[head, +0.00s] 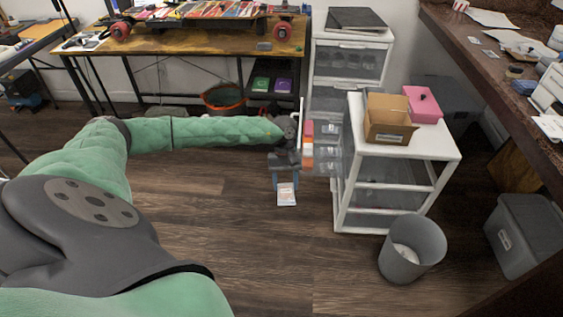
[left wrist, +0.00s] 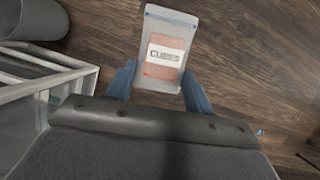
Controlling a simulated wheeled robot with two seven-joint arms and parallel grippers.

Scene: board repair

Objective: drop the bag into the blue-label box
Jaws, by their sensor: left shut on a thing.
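My left gripper (head: 284,180) is shut on a clear bag (head: 287,196) and holds it hanging above the wooden floor, left of the white drawer cart. In the left wrist view the bag (left wrist: 165,38) has a white label reading "CUBES" and orange-red contents. It sits between the blue fingers of the gripper (left wrist: 160,84). An open cardboard box (head: 388,125) stands on the cart top with a small label on its front; I cannot make out the label's colour. No label is clearly blue. My right gripper is not in view.
The white cart (head: 434,149) also carries a pink box (head: 423,103). A tall drawer unit (head: 350,57) stands behind. A grey bin (head: 412,250) stands on the floor in front, and a lidded grey container (head: 529,235) at right. The floor below the gripper is clear.

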